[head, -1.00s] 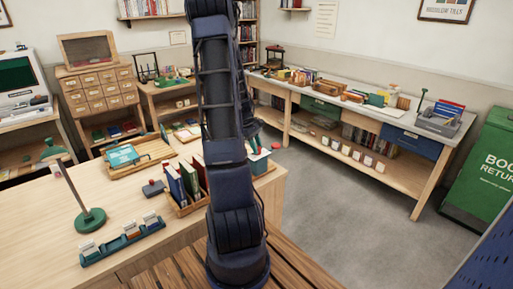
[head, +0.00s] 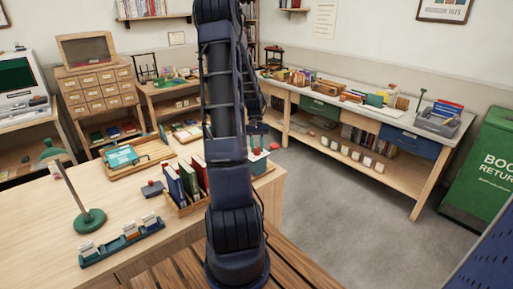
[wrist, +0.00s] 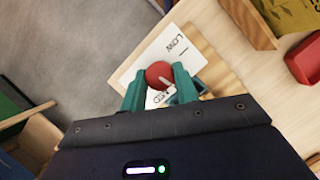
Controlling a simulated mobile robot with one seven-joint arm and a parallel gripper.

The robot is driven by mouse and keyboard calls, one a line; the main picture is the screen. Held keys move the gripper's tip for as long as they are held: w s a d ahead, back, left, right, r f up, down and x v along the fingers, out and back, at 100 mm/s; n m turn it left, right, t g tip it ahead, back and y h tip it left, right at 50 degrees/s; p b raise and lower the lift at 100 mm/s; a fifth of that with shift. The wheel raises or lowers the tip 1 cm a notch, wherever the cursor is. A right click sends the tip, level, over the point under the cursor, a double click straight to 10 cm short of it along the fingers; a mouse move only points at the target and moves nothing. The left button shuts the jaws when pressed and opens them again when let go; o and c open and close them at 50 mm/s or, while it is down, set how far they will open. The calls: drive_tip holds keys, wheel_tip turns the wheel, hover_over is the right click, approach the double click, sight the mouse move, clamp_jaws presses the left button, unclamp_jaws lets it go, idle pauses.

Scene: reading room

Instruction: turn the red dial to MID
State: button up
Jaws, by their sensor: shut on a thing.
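The red dial (wrist: 157,72) is a round knob on a white plate (wrist: 132,73) in the wrist view. The plate carries the word LOW above the dial and another label below it, partly covered and hard to read. A pale pointer mark on the dial faces down and slightly right, toward the lower label. My gripper (wrist: 160,86) has its teal fingers on either side of the dial and is shut on it. In the head view my arm hides most of this spot, and the dial cannot be made out clearly.
A red tray (wrist: 306,60) lies to the right in the wrist view, beside a wooden box edge. In the head view, a book rack (head: 183,205) stands on the wooden desk (head: 125,200) left of my arm. Open floor (head: 335,200) lies to the right.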

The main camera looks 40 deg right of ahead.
drive_tip(key=shift+d+m+y, duration=0.1)
drive_tip(key=shift+m+y, duration=0.3)
drive_tip(key=shift+m, duration=0.8)
drive_tip(key=shift+t, duration=0.3)
drive_tip(key=o, duration=1)
drive_tip(key=v, duration=1)
drive_tip(key=shift+w+d+r, duration=0.1)
drive_tip(key=shift+r, duration=0.3)
